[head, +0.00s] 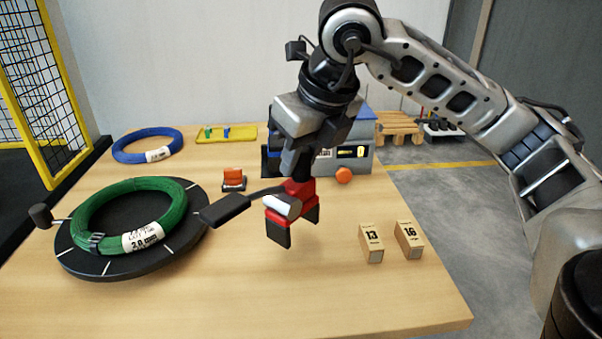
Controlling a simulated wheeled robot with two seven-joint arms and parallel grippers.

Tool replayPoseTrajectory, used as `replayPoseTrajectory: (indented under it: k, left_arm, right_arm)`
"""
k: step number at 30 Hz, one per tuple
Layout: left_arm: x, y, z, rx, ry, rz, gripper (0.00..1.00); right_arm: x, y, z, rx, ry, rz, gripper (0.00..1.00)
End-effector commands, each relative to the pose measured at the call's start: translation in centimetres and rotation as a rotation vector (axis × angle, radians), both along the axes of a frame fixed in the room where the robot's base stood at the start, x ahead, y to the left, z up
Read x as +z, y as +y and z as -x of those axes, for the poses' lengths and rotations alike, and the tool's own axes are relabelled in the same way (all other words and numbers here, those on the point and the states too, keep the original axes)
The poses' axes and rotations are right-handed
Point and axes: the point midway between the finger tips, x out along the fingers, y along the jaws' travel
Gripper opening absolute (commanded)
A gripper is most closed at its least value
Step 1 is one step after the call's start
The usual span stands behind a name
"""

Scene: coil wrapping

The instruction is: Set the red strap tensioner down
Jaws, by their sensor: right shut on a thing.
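The red strap tensioner (299,191) is in the middle of the head view, with a long black handle (226,208) reaching left and a pale cylinder at its front. My right gripper (300,168) comes down on it from above and is shut on it. The tensioner appears to hang above the wooden table (330,290), right of the black turntable. The gripper's fingertips are partly hidden by the tensioner and hard to make out. My left gripper does not show.
A green coil (85,205) lies on the black turntable (75,262). A blue coil (122,151), yellow tray (240,138), small orange-and-black item (233,180) and grey-blue machine (365,132) stand behind. Boxes marked 13 (371,243) and 16 (408,239) stand right. The front middle table is clear.

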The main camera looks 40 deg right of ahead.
Motion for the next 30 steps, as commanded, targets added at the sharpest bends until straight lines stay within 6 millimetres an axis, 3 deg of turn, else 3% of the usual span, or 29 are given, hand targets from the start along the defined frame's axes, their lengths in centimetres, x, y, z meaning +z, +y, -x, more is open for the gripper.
replayPoseTrajectory:
  k: [6,18,19,21,30]
  left_arm:
    - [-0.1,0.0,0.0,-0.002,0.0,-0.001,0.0]
    - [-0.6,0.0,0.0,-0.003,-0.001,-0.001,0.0]
    - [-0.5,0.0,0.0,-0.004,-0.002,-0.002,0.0]
    - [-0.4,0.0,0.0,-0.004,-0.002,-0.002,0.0]
    - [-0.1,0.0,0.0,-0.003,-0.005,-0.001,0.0]
  right_arm:
    - [-2.6,0.0,0.1,-0.002,-0.003,0.0,0.0]
    - [-3.2,0.0,0.0,-0.001,-0.004,-0.002,0.0]
    - [-3.3,0.0,0.1,-0.002,0.0,-0.001,0.29]
    - [-3.2,0.0,0.1,-0.002,0.0,-0.001,0.48]
    - [-3.0,0.0,0.1,-0.002,0.0,-0.001,0.48]
